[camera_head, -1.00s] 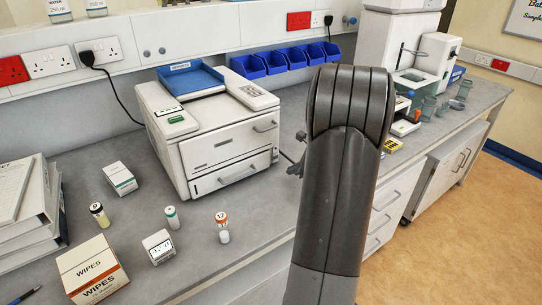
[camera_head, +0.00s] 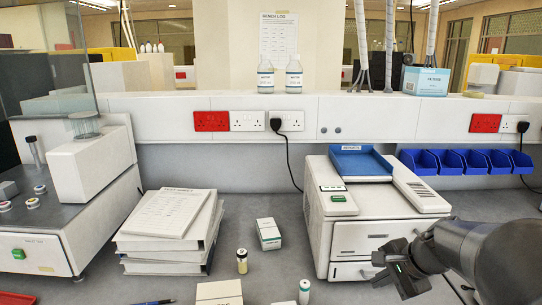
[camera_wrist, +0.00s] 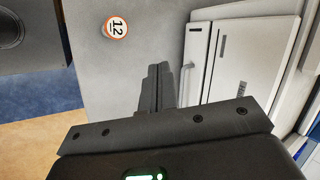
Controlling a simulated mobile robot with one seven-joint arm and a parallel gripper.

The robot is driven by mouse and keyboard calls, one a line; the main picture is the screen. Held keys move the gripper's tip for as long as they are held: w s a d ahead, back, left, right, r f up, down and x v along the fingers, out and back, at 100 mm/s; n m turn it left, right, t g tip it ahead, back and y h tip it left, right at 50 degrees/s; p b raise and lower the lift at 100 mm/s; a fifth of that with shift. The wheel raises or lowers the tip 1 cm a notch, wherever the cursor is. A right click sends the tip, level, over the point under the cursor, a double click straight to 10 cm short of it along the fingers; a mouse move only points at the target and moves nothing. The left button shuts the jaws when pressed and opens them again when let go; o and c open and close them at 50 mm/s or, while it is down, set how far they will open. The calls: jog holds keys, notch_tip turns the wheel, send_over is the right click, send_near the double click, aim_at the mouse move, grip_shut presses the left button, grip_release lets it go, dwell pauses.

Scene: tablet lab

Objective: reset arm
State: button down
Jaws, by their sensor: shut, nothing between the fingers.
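My gripper (camera_head: 380,268) is at the lower right of the head view, in front of the white bench machine (camera_head: 345,240) with the blue top tray. In the wrist view its two dark fingers (camera_wrist: 158,82) lie together with nothing between them. My dark forearm reaches in from the right edge and hides the bench behind it. The wrist view also shows the white machine's front with a handle at the right, and an orange-rimmed cap marked 12 (camera_wrist: 116,27) at the upper left, apart from the fingers.
A stack of binders (camera_head: 170,228) stands left of a small white box (camera_head: 268,234). Small vials (camera_head: 242,261) and a larger box (camera_head: 219,292) sit near the front. Blue bins (camera_head: 466,162) hang at the right. A grey-white instrument (camera_head: 65,200) stands at far left.

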jog(key=s+a+r+n+h, duration=0.1)
jog(key=s+a+r+n, duration=0.1)
jog(key=s+a+n, duration=0.3)
jog(key=s+a+r+n+h, duration=0.2)
jog(key=s+a+n, duration=0.3)
jog(key=s+n, duration=0.4)
jog(key=shift+s+h, duration=0.3)
jog(key=shift+s, duration=0.8)
